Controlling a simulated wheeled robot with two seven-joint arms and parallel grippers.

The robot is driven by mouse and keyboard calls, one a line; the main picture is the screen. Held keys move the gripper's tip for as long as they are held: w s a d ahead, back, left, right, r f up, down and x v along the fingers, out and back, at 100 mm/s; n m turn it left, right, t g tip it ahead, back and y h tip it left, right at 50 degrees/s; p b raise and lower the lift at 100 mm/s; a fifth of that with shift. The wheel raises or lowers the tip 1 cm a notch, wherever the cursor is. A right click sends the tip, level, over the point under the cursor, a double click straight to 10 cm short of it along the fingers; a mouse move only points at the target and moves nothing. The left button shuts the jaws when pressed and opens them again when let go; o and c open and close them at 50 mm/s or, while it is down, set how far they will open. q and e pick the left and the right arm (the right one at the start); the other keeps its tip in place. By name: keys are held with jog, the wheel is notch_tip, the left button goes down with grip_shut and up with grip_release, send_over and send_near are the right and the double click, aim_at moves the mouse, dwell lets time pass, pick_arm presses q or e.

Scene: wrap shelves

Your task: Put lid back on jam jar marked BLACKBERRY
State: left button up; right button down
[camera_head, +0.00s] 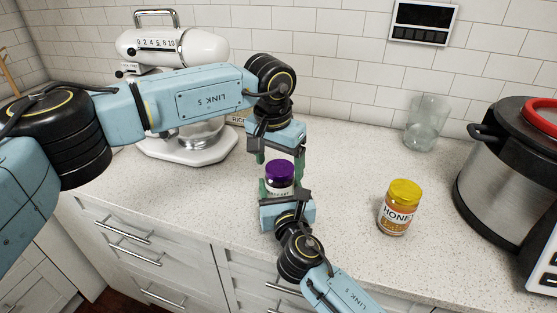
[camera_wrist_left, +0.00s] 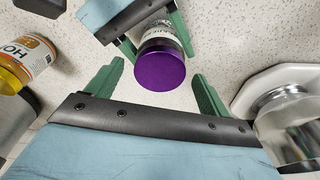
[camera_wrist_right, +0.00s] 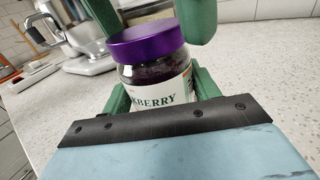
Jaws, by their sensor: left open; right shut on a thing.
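The jam jar (camera_wrist_right: 155,95) has a label reading "...KBERRY" and dark contents in the right wrist view. Its purple lid (camera_head: 279,170) sits level on the jar's mouth; I cannot tell whether it is tight. My right gripper (camera_wrist_right: 158,85) is shut on the jar body, which is upright at the counter's front. My left gripper (camera_head: 280,160) is open just above and behind the lid, fingers pointing down. In the left wrist view the lid (camera_wrist_left: 159,68) lies between its spread fingertips, with gaps at both sides.
A honey jar (camera_head: 399,208) with a yellow lid stands to the right. A glass (camera_head: 425,124) stands behind it, and a large cooker (camera_head: 508,180) fills the right edge. A white mixer (camera_head: 180,50) stands at the back left. Counter (camera_head: 345,175) between the jars is clear.

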pick_arm(q)
jog(key=shift+r, duration=2.25)
jog(key=shift+c, duration=0.2)
